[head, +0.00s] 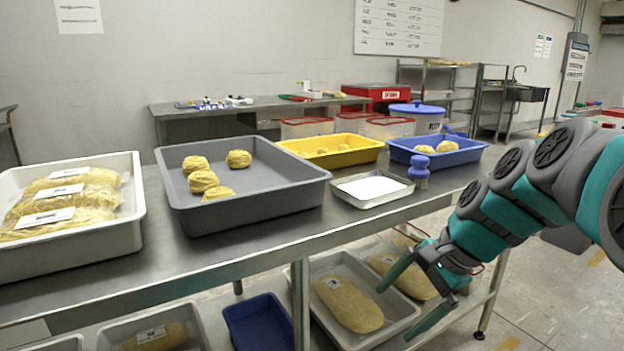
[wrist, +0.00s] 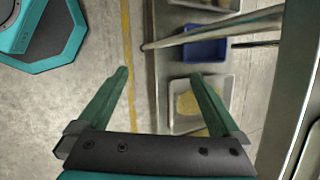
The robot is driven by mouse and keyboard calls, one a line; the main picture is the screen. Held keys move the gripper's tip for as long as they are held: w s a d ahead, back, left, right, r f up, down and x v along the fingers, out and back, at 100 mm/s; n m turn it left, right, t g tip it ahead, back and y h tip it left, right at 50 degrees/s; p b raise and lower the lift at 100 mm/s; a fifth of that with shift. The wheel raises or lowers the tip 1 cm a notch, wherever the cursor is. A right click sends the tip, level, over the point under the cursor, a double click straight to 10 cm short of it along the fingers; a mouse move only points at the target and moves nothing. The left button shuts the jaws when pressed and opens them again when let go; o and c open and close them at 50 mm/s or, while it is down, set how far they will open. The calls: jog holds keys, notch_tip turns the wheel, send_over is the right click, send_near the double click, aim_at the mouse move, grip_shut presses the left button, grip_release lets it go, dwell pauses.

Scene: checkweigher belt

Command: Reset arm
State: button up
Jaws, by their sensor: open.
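My teal arm reaches in from the right in the head view. My gripper (head: 413,292) hangs low in front of the steel table's edge, near the lower shelf. Its two green fingers are spread apart with nothing between them. In the wrist view my gripper (wrist: 160,78) is also open and empty, with floor and the lower trays behind it. The nearest thing is a grey tray (head: 372,341) with a bagged yellow product (head: 347,303) on the lower level; no contact is visible.
The steel table (head: 262,248) carries a white tray (head: 137,215) of bagged product, a grey tray (head: 255,215), a yellow tray (head: 362,152), a blue tray (head: 468,155) and a small metal tray (head: 372,190). A blue bin (head: 258,322) sits below.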

jog(key=s+f+n+g+h, duration=0.2)
jog(key=s+f+n, duration=0.4)
jog(key=s, duration=0.6)
jog(key=s+f+n+g+h, duration=0.1)
jog(key=s+f+n+h, duration=0.2)
jog(key=s+f+n, duration=0.3)
jog(key=s+f, duration=0.1)
jog(key=s, duration=0.4)
jog(key=shift+s+n+g, duration=0.3)
jog(key=shift+s+g, duration=0.1)
